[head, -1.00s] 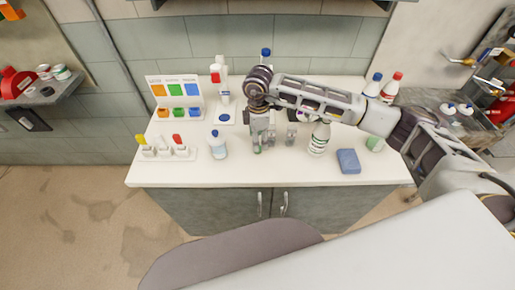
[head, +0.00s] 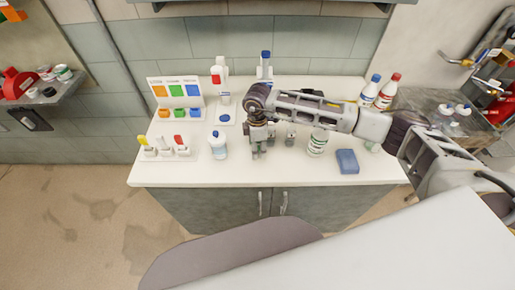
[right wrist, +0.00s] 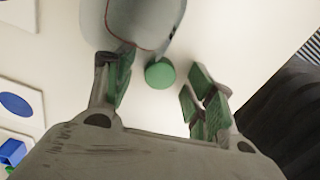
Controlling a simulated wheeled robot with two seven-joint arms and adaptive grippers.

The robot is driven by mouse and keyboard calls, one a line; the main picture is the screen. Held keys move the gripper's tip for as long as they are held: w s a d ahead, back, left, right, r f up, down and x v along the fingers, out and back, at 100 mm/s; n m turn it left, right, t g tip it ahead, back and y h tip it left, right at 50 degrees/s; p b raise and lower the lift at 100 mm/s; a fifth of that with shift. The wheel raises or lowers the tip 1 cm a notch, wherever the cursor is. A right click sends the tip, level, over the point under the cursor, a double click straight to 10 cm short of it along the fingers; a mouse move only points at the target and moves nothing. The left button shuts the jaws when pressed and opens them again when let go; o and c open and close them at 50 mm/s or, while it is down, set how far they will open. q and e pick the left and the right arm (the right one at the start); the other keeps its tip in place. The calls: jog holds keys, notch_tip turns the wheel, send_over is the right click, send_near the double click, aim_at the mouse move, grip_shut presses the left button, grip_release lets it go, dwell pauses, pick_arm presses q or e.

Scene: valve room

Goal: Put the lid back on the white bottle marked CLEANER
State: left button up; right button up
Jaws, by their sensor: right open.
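A white bottle with a green label (head: 317,145) stands on the counter; my right arm covers its top, and I cannot read its marking. A large pale bottle body (right wrist: 150,22), probably the same bottle, shows at the top of the right wrist view. A round green lid (right wrist: 160,73) shows between and just beyond my right fingers in that view, apparently on the counter. I cannot make the lid out in the head view. My right gripper (head: 262,151) points down left of the bottle, its green-padded fingers (right wrist: 158,82) open and empty. My left gripper is not in view.
Left of my right gripper stands a blue-capped bottle (head: 219,147), with a stand of coloured sticks (head: 165,153) farther left. A blue sponge (head: 347,161) lies right of the green-labelled bottle. Blue- and red-capped bottles (head: 386,92) stand at the back right. The front edge is clear.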

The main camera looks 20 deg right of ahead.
jog(key=shift+c, duration=0.4)
jog(key=c, duration=0.7)
notch_tip(320, 180, up, 9)
jog(key=shift+f+b, duration=0.2)
jog(key=shift+b, duration=0.6)
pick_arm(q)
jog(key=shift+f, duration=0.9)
pick_arm(e)
jog(key=shift+r, duration=0.7)
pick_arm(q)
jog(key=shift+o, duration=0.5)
